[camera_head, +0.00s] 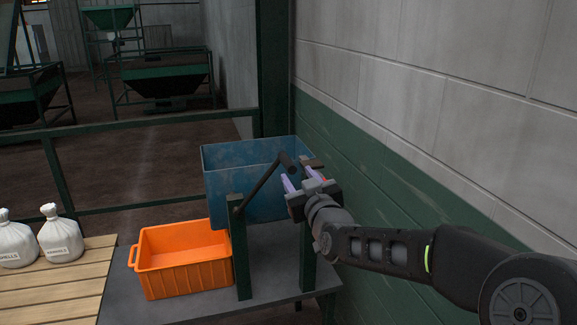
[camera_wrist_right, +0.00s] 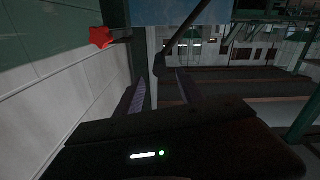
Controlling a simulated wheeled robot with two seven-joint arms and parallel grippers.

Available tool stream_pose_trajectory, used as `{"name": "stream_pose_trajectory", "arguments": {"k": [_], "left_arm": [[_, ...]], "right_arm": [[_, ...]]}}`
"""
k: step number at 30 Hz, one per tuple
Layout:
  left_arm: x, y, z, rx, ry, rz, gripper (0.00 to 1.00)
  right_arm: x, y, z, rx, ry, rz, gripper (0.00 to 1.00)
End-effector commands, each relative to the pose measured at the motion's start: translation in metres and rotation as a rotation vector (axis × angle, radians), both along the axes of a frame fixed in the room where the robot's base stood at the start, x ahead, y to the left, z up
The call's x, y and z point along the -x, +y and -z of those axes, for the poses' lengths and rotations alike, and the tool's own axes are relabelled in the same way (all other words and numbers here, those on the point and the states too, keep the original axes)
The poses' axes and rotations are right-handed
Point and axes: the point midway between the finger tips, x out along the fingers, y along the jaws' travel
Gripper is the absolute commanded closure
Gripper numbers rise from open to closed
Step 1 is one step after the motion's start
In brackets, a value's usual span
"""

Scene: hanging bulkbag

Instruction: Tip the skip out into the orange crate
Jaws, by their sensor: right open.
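The skip (camera_head: 222,194) is a blue, open-topped bin that hangs upright between green posts, behind and right of the orange crate (camera_head: 190,273). The crate stands on a grey table and looks empty. A dark lever with a thick handle (camera_head: 287,162) slants up to the right in front of the skip. My right gripper (camera_head: 298,177) is open, just right of and below the handle, with nothing between its fingers. In the right wrist view, the open fingers (camera_wrist_right: 162,95) point toward a dark bar and the skip's blue side (camera_wrist_right: 168,12). My left gripper is out of view.
A red star-shaped knob (camera_wrist_right: 101,38) shows in the right wrist view. The wall (camera_head: 400,165) is close on the right. Two white sacks (camera_head: 60,240) stand on slatted wood (camera_head: 60,288) at left. A green rail (camera_head: 150,123) runs behind.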

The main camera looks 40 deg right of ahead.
Motion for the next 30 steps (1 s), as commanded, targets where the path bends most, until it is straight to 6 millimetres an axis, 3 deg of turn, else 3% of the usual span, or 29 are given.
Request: {"name": "stream_pose_trajectory", "arguments": {"k": [5, 18, 30], "left_arm": [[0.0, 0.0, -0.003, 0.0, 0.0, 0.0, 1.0], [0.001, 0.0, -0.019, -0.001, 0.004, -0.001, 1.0], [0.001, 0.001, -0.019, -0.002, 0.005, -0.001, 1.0]], "right_arm": [[-0.01, -0.003, 0.0, -0.001, 0.003, 0.0, 0.55], [-0.067, -0.023, -0.001, 0.0, 0.002, 0.0, 0.55], [-0.073, -0.026, 0.0, -0.001, 0.001, 0.0, 0.57]]}}
